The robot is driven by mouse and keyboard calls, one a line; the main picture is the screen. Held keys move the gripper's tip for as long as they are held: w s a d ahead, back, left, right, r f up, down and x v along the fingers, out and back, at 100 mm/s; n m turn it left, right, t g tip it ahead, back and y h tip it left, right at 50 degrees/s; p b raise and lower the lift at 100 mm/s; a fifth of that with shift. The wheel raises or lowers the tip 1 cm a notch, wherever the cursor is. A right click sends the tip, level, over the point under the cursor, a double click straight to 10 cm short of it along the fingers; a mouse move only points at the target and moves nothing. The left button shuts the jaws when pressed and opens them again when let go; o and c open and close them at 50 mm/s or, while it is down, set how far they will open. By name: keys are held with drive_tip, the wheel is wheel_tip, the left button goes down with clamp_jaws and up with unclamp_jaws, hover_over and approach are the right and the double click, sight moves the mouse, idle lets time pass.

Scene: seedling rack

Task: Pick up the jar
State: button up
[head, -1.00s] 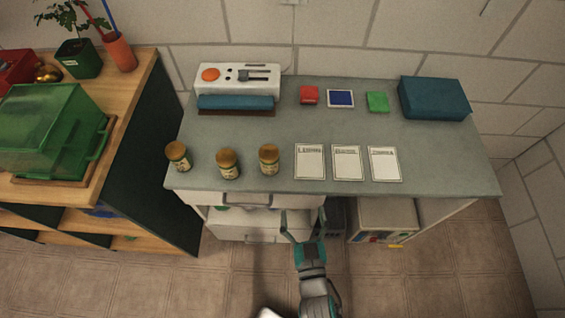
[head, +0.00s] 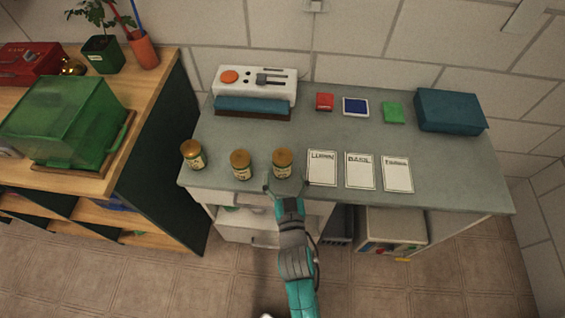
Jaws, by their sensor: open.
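Three small jars with brown-gold lids and pale labels stand upright in a row along the front left of the grey desk (head: 350,205). They are the left jar (head: 193,155), the middle jar (head: 241,165) and the right jar (head: 283,163). The task does not say which jar it means. My gripper (head: 284,187) is open at the desk's front edge, just in front of the right jar and partly overlapping its base in the picture. I cannot tell whether its fingers touch the jar.
Three white cards (head: 360,171) lie right of the jars. Behind are a white device (head: 255,84), red (head: 324,102), blue (head: 356,106) and green (head: 393,112) small items, and a teal box (head: 450,111). A wooden shelf with a green clear-sided box (head: 65,118) stands left.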

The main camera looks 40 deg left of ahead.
sight(282, 161)
drive_tip(key=x, duration=0.5)
drive_tip(key=shift+s, duration=0.1)
drive_tip(key=c, duration=1.3)
